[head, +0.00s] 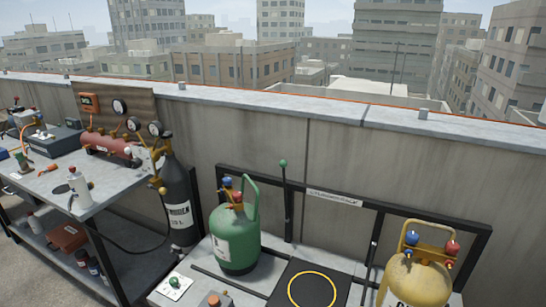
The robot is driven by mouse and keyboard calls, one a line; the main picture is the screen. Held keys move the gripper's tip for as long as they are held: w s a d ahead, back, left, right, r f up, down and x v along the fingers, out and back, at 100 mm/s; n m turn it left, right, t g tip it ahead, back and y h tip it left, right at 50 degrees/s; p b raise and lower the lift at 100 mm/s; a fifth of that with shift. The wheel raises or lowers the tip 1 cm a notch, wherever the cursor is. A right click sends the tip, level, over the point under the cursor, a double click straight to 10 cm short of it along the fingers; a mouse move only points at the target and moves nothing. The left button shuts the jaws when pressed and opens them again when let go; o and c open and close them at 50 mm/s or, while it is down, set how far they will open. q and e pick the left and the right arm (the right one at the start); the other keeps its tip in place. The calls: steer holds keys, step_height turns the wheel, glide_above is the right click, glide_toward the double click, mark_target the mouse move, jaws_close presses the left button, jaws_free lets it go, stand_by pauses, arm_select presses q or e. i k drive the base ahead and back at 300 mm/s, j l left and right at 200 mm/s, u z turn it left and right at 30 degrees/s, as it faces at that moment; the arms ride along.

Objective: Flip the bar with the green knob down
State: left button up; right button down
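A thin dark bar (287,205) with a small round green knob (283,163) on its top end stands upright behind the bench, in front of the parapet wall. Its lower end is near the back edge of the grey bench top, just right of a green gas cylinder (236,240). Neither of my grippers shows in the head view, so nothing is seen touching the bar.
A yellow cylinder (415,279) with blue and red valves stands at the right. A black pad with a yellow ring (312,290) lies between the cylinders. A low dark strip (225,282) crosses the bench. A black nitrogen cylinder (179,200) and a cluttered table (105,187) are left.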

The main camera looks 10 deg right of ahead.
mark_target(283, 164)
steer(key=i+j, duration=0.3)
steer(key=i, duration=0.2)
steer(key=z, duration=1.85)
